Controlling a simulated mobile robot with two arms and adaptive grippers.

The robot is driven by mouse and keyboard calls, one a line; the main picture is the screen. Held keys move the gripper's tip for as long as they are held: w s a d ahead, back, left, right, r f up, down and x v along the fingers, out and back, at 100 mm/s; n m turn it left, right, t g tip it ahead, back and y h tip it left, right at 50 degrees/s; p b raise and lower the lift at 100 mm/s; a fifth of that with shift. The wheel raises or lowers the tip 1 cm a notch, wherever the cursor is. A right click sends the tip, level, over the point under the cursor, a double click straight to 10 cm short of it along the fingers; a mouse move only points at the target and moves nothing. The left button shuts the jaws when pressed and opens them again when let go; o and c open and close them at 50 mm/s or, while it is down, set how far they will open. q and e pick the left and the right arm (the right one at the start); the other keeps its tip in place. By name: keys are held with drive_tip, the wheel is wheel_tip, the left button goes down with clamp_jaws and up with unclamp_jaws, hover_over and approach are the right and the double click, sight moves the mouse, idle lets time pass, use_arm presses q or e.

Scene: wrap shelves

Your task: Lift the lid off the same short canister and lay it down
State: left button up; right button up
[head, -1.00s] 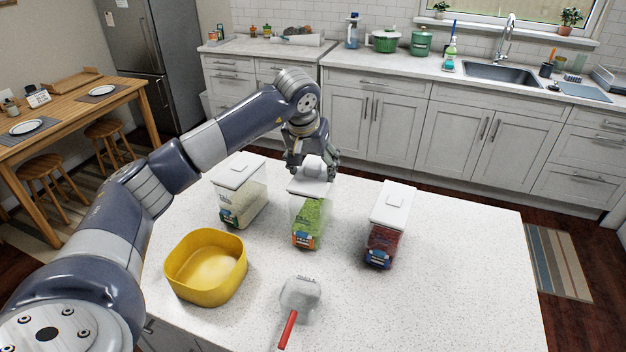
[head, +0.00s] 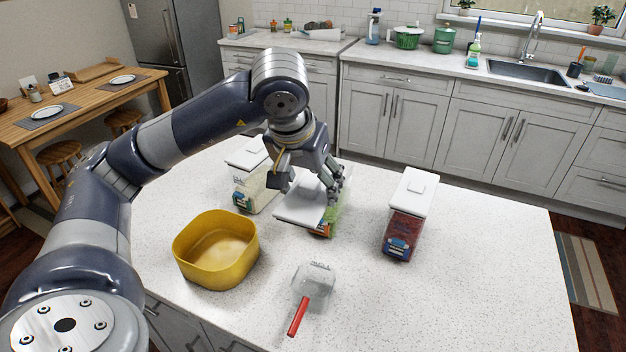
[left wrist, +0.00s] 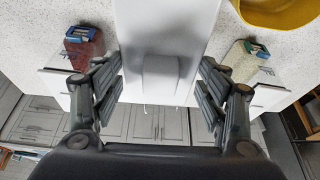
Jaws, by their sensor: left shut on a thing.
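My left gripper (head: 312,188) is shut on a white lid (head: 296,212) with a raised knob. The lid is held above the counter, in front of and over part of the middle canister. That clear canister with green contents (head: 337,218) stands upright, partly hidden by the lid and gripper. In the left wrist view the lid (left wrist: 165,25) and its knob (left wrist: 160,75) lie between my left fingers (left wrist: 160,88). My right gripper is not in view.
A canister with pale contents (head: 250,190) and one with red contents (head: 403,230) stand either side, both lidded. A yellow bowl (head: 216,273) and a clear scoop with red handle (head: 299,316) are on the white island counter (head: 470,290). Its right side is clear.

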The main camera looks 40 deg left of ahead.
use_arm(q)
drive_tip(key=shift+r+p, duration=1)
drive_tip(key=shift+r, duration=0.6)
drive_tip(key=shift+f, duration=0.1)
